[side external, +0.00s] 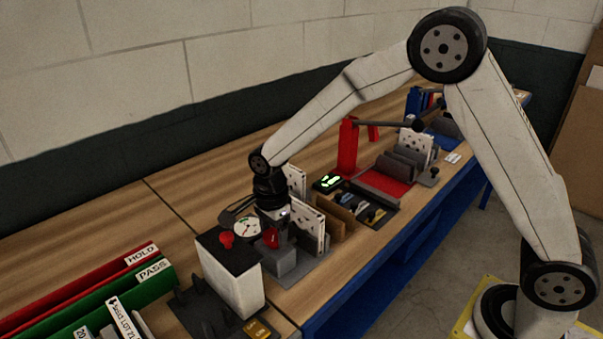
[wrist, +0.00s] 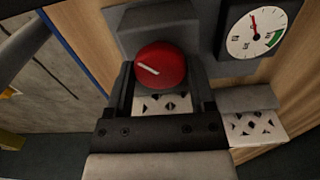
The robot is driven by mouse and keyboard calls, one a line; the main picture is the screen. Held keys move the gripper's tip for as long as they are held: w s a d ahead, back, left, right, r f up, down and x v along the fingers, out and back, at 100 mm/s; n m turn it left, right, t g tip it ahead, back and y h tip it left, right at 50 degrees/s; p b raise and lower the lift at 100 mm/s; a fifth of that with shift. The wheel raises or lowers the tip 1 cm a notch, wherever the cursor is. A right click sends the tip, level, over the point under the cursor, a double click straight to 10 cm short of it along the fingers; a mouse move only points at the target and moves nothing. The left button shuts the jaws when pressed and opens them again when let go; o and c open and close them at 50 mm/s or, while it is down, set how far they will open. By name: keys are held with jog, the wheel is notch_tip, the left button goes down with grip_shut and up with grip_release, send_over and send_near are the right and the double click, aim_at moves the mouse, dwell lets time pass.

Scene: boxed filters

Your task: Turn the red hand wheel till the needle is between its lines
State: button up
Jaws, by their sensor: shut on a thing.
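The red hand wheel (wrist: 161,66) with a white mark sits between the two fingers of my gripper (wrist: 163,86) in the wrist view. The gripper is shut on it. In the side external view the wheel (side external: 271,237) shows under my gripper (side external: 273,212), on a grey block. The round white gauge (wrist: 256,28) is right of the wheel in the wrist view. Its thin red needle points to the top, slightly left, away from the green band (wrist: 275,39) at the right. The gauge (side external: 246,229) also shows in the side external view, its needle too small to read.
A white box with a black top (side external: 238,277) and a red knob (side external: 226,240) stands close in front of the gauge. White perforated filters (side external: 309,226) stand just right of my gripper. Red and green HOLD and PASS trays (side external: 110,299) are at the lower left.

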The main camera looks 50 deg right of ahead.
aim_at(274, 234)
jog(key=shift+r, duration=0.1)
dwell(0.3)
jog(key=o, duration=1.2)
jog(key=shift+r, duration=3.9)
jog(key=shift+d, duration=0.1)
